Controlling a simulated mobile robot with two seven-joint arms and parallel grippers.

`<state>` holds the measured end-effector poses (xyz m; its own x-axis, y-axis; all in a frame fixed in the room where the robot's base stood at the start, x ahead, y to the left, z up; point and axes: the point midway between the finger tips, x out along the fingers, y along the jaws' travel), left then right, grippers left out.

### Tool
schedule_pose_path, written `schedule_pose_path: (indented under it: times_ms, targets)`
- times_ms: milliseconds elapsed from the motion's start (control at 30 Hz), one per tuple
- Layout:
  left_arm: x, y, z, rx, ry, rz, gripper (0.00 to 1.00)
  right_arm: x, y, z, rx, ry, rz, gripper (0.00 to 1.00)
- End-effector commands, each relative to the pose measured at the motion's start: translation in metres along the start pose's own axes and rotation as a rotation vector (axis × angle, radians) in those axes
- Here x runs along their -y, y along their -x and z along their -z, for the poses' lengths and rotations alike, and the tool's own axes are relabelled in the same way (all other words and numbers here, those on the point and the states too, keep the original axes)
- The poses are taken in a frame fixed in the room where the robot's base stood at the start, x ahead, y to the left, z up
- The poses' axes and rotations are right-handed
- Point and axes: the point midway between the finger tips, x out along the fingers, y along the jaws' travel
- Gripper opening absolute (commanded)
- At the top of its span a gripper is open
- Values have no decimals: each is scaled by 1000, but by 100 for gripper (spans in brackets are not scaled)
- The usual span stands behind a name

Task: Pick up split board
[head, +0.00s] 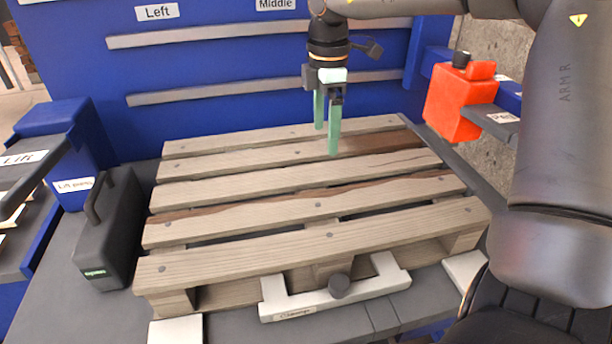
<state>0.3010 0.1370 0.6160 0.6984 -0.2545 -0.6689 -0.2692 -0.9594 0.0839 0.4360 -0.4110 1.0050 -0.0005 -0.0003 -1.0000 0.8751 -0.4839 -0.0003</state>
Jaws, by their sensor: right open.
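A wooden pallet (318,245) lies on the grey bed in the middle of the head view. One of its top boards, the second from the front (270,221), has a jagged, darker brown far edge that looks like a split. The second board from the back also has a dark brown stretch at its right. My right gripper (326,139) points down with its green fingers apart and empty, over the back part of the pallet. I cannot tell how far its tips are above the boards. My left gripper is out of view.
A blue panel (230,70) with grey rails stands behind the pallet. A dark handled case (108,232) stands at the left, an orange-red device (457,105) at the back right. A white bracket with a dark knob (340,286) sits at the pallet's front.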

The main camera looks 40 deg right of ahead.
Motion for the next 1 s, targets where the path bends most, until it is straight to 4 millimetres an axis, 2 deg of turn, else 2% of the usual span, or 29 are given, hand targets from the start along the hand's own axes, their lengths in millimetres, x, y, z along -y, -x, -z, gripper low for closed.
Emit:
schedule_pose_path:
  times_ms: [33,100,367,600,733,933,1000]
  targets:
    - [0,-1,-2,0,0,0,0,1,-11,0,-1,1,4,100]
    - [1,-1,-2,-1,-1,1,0,0,-21,0,-1,1,2,100]
    - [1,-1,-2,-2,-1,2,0,1,-42,-1,-1,1,1,100]
    - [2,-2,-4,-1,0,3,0,2,-77,-3,-1,1,2,100]
    - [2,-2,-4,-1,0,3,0,2,-84,-3,0,0,0,100]
    - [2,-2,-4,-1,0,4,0,2,-84,-3,0,0,-1,100]
    - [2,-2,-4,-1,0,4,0,2,-84,-3,0,0,-1,92]
